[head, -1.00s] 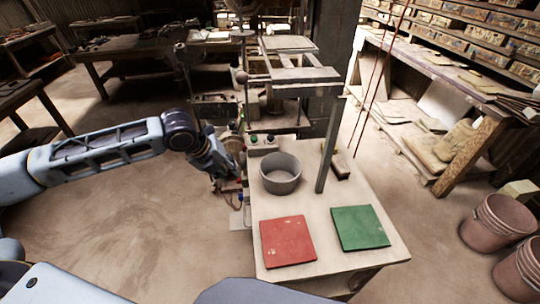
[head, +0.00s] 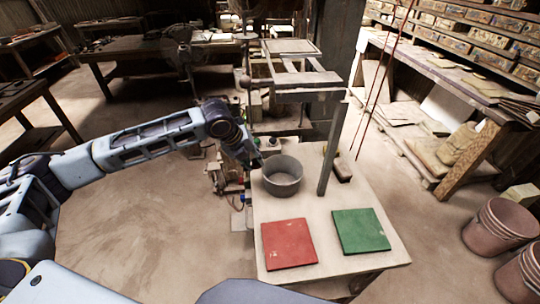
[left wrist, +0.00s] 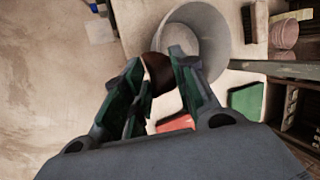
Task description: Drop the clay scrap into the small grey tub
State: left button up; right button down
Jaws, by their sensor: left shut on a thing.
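The small grey tub (head: 283,182) stands on the pale table, behind the red and green tiles. In the head view my left gripper (head: 256,162) is at the tub's left rim, pointing down toward it. In the left wrist view my left gripper (left wrist: 158,75) is shut on a dark brown lump, the clay scrap (left wrist: 158,72), held between its fingertips. The tub (left wrist: 205,35) shows just beyond the scrap in that view, with the scrap overlapping its near rim. The scrap cannot be made out in the head view. My right gripper is not in view.
A red tile (head: 288,243) and a green tile (head: 360,230) lie on the table (head: 325,260) in front of the tub. An upright grey post (head: 330,150) of the press frame stands right of the tub. A dark brush-like block (head: 343,170) lies beyond the post.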

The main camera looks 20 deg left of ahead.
pick_arm(q)
jog(key=w+d, duration=0.4)
jog(key=w, duration=0.2)
jog(key=shift+w+p, duration=0.4)
jog(key=shift+p, duration=0.05)
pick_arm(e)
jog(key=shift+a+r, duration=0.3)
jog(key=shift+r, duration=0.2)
pick_arm(q)
jog(key=shift+f, duration=0.1)
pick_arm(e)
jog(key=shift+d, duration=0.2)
pick_arm(q)
notch_tip(320, 180, down, 3)
jog(key=shift+f+p, duration=0.15)
jog(key=shift+p, duration=0.15)
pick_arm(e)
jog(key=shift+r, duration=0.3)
pick_arm(q)
jog(key=shift+f, duration=0.25)
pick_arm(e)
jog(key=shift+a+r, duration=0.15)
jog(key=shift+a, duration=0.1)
pick_arm(q)
jog(key=shift+f, duration=0.3)
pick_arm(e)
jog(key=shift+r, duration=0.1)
